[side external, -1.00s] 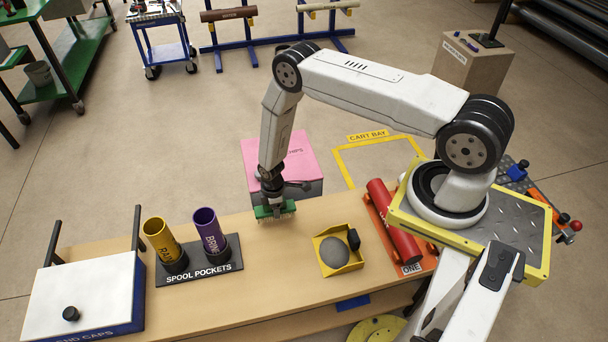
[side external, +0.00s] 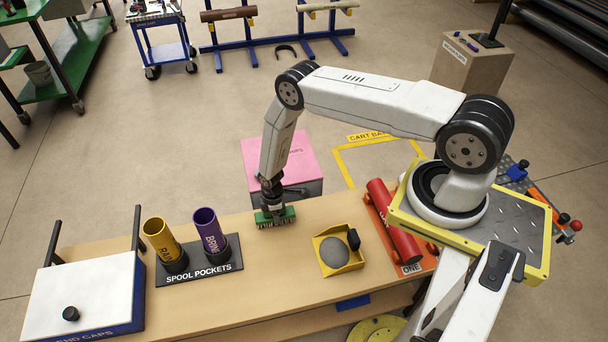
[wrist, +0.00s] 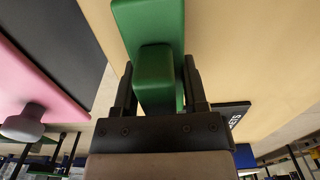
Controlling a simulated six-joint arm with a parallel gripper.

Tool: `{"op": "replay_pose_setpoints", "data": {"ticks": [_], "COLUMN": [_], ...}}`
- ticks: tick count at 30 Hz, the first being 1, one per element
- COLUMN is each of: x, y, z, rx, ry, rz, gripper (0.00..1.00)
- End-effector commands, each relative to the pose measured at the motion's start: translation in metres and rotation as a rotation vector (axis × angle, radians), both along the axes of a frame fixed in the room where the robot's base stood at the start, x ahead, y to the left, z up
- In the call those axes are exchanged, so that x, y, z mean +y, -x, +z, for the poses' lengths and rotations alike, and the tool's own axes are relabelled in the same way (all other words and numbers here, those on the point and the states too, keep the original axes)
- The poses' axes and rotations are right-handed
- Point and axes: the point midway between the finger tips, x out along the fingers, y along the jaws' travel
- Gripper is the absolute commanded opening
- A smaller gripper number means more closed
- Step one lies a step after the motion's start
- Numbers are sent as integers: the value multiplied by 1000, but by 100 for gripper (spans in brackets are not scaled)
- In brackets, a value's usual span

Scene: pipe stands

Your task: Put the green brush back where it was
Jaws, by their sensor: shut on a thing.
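The green brush (side external: 285,214) is at the far edge of the wooden bench, to the right of the spool pockets. My gripper (side external: 270,205) is above it and shut on it. In the wrist view the brush's green back and raised grip (wrist: 155,75) sit between the two fingers of my gripper (wrist: 157,90). The brush is upright with its bristles down. They are at or very near the bench top; I cannot tell whether they touch it.
The spool pockets (side external: 226,266) hold a yellow and a purple tube. A yellow tray (side external: 327,268) with a grey round thing stands to the right, then a red pipe (side external: 394,221) in an orange stand. A pink-topped box (side external: 290,160) is behind the bench. The bench between is clear.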

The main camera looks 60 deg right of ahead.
Motion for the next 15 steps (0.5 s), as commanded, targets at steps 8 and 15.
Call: {"op": "replay_pose_setpoints", "data": {"ticks": [8, 15], "x": [0, 0], "y": [-1, 0], "z": [-2, -2], "rx": [-1, -1], "ry": [0, 1], "rz": [0, 0], "gripper": [71, 91]}}
